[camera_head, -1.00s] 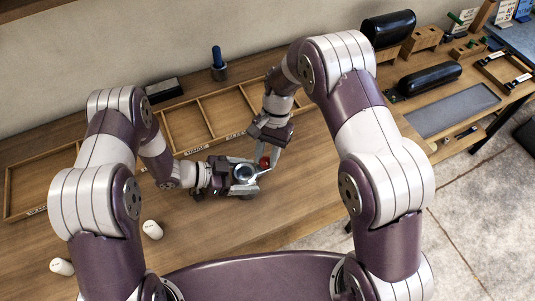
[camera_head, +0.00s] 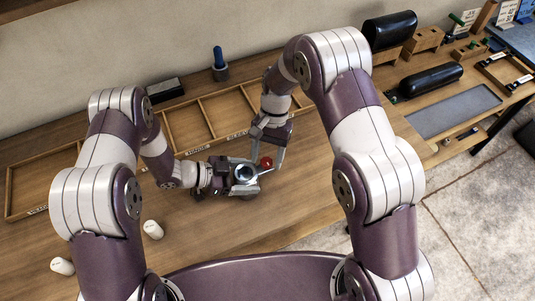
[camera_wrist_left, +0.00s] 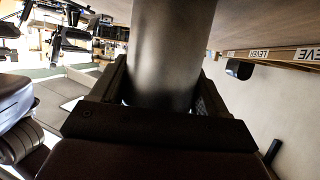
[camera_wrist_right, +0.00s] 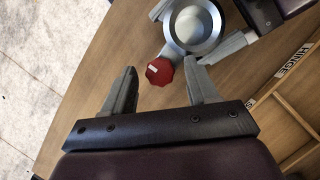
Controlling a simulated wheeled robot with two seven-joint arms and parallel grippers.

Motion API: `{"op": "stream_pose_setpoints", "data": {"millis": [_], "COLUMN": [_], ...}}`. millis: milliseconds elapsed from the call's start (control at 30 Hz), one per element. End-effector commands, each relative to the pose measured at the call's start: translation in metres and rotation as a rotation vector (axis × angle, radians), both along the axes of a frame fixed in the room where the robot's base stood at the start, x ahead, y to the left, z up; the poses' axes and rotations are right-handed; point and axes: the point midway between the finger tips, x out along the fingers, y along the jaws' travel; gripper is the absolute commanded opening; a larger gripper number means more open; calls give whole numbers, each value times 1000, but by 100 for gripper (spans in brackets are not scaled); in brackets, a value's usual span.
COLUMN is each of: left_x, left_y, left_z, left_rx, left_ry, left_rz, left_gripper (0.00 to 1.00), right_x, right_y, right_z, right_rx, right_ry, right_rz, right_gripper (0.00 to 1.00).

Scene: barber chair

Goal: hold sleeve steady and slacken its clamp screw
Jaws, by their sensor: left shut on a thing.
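The metal sleeve (camera_head: 246,173) is a short upright silver cylinder with an open round top. It shows from above in the right wrist view (camera_wrist_right: 194,27) and as a large grey cylinder in the left wrist view (camera_wrist_left: 170,50). My left gripper (camera_head: 239,179) is shut on it, with a finger on each side. The clamp screw has a red faceted knob (camera_head: 266,162) beside the sleeve, also seen in the right wrist view (camera_wrist_right: 159,72). My right gripper (camera_wrist_right: 161,68) is open. In its wrist view the knob appears between the fingertips; contact cannot be told.
A wooden divided tray (camera_head: 195,122) with labelled compartments lies behind the grippers. A blue-handled tool (camera_head: 218,58) stands at the back.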

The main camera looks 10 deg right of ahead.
Motion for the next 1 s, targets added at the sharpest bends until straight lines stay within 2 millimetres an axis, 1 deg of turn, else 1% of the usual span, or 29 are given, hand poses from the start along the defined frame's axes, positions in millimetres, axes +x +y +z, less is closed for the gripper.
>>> {"op": "stream_pose_setpoints", "data": {"millis": [200, 233, 267, 300, 533, 633, 767, 900, 1000], "left_x": [-1, -1, -1, -1, 0, 0, -1, -4, -6], "left_y": [0, 0, 0, 0, 1, 9, 38, 73, 93], "left_z": [0, 0, 0, 0, 0, 4, 16, 30, 38], "left_rx": [0, 0, 0, 0, -1, -1, -1, -1, -1], "left_ry": [1, 1, 1, 1, 0, 0, -2, -1, -1], "left_rz": [-1, -1, -1, -1, -1, 1, 5, 5, 3], "left_gripper": [31, 78, 88, 100, 100, 100, 100, 100, 100], "right_x": [0, 0, 0, 0, 0, 0, 0, 0, 0], "right_y": [0, 0, 0, 0, 0, 0, 0, 0, 0], "right_z": [0, 0, 0, 0, -1, 0, 0, -1, -1], "right_rx": [0, 0, 0, 0, 0, 0, -1, 0, 0], "right_ry": [0, 0, 0, 0, 0, 0, -1, 0, 0], "right_rz": [-1, -1, -1, -1, -1, -1, -1, -1, -1], "right_gripper": [58, 58, 58, 58, 58, 58, 58, 58, 58]}}
